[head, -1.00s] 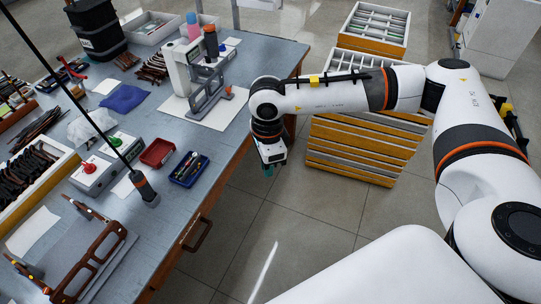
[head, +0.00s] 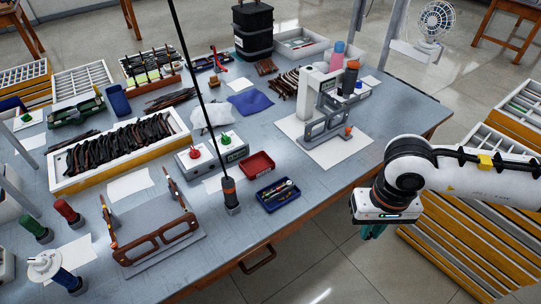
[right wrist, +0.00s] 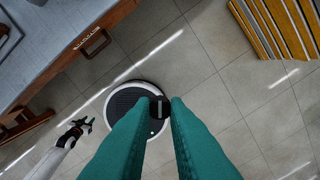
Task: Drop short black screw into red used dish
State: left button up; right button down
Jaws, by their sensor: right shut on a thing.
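My right gripper (head: 372,231) hangs over the floor past the table's right edge, its teal fingers pointing down. In the right wrist view the fingers (right wrist: 160,108) are shut on a small black screw (right wrist: 159,104), its slotted round head showing between the tips. The screw is too small to see in the head view. The red dish (head: 257,165) sits on the table, left of the gripper and apart from it. My left gripper (right wrist: 76,131) shows small in the right wrist view, and whether it is open or shut is unclear.
A blue tray (head: 278,196) with small tools stands just in front of the red dish. A screwdriver (head: 231,196) on a black rod is to its left. A white device (head: 314,95) with a grey frame stands behind right. Drawers (head: 447,232) are at right.

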aim_at(266, 163)
jog(key=i+l+u, duration=0.3)
jog(key=l+u, duration=0.25)
jog(key=i+l+u, duration=0.15)
jog(key=l+u, duration=0.15)
jog(key=u, duration=0.8)
